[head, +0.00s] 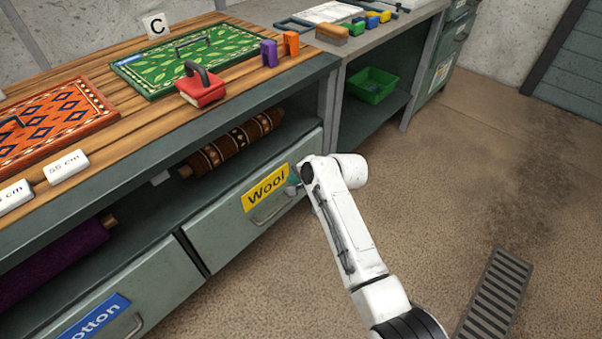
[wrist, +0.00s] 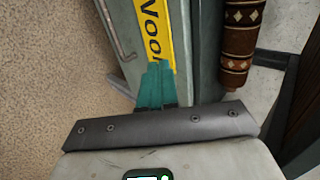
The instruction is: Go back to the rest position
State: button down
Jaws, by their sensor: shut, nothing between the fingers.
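My gripper (wrist: 157,72) shows its teal fingers close together in the wrist view, with nothing between them. In the head view my gripper (head: 293,180) is partly hidden behind my white wrist, close to the right end of the grey drawer front with the yellow Wool label (head: 266,188). In the wrist view the fingertips overlap the lower end of the Wool label (wrist: 155,30). I cannot tell whether they touch the drawer. My arm reaches from the bottom right of the head view.
The Wool drawer handle (head: 275,209) is left of my gripper. A brown patterned roll (head: 232,143) lies on the shelf above. The wooden bench top holds a green rug (head: 185,60) and a red block with a handle (head: 201,90). Open floor (head: 440,180) lies right; a floor grate (head: 496,292) is lower right.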

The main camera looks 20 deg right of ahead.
jog(key=shift+v, duration=1.4)
jog(key=shift+s+p, duration=0.1)
jog(key=shift+p, duration=0.2)
jog(key=s+d+f+n+g+h+p, duration=0.1)
jog(key=s+d+n+g+p, duration=0.15)
jog(key=s, duration=0.85)
jog(key=s+d+n+g+h+p, duration=0.1)
jog(key=s+d+n+p, duration=0.3)
jog(key=s, duration=0.7)
jog(key=s+d+r+n+g+h+p, duration=0.1)
jog(key=s+d+r+n+g+p, duration=0.1)
jog(key=s, duration=0.9)
jog(key=s+d+r+n+g+h+p, duration=0.1)
jog(key=s+r, duration=0.4)
jog(key=s, duration=0.6)
jog(key=shift+d+n+g+h+p, duration=0.45)
jog(key=shift+d+n, duration=0.3)
jog(key=shift+n, duration=0.3)
jog(key=shift+s+r, duration=0.1)
jog(key=shift+r, duration=0.1)
